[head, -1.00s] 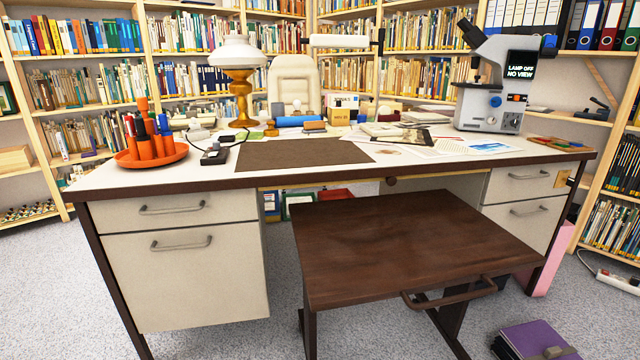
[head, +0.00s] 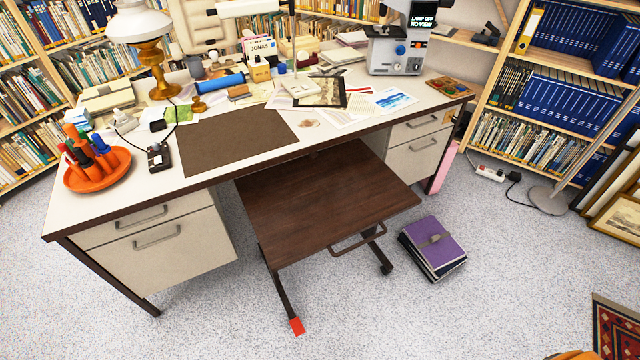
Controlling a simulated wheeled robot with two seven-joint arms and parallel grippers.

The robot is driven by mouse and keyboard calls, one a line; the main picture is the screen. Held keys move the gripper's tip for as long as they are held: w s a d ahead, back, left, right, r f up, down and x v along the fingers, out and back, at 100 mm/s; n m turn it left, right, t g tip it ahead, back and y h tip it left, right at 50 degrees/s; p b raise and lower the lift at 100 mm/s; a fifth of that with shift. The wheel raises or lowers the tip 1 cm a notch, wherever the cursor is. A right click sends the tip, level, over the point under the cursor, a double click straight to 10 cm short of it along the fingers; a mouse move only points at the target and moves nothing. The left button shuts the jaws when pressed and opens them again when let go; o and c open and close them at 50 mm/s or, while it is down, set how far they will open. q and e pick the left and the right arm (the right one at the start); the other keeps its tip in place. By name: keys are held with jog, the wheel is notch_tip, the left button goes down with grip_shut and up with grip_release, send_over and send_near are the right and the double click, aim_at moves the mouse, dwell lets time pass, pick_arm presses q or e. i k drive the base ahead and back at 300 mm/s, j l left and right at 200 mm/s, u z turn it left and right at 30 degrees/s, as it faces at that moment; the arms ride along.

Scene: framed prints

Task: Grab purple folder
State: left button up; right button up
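Neither of my grippers can be made out in this view. A small orange shape shows at the bottom right edge, too cut off to identify.
Speckled floor (head: 380,320) is clear in front and right of the stack. A lamp base (head: 547,199), framed prints (head: 613,222) and a patterned rug (head: 615,327) lie further right.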

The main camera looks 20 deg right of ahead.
aim_at(436, 245)
jog(key=z, duration=1.65)
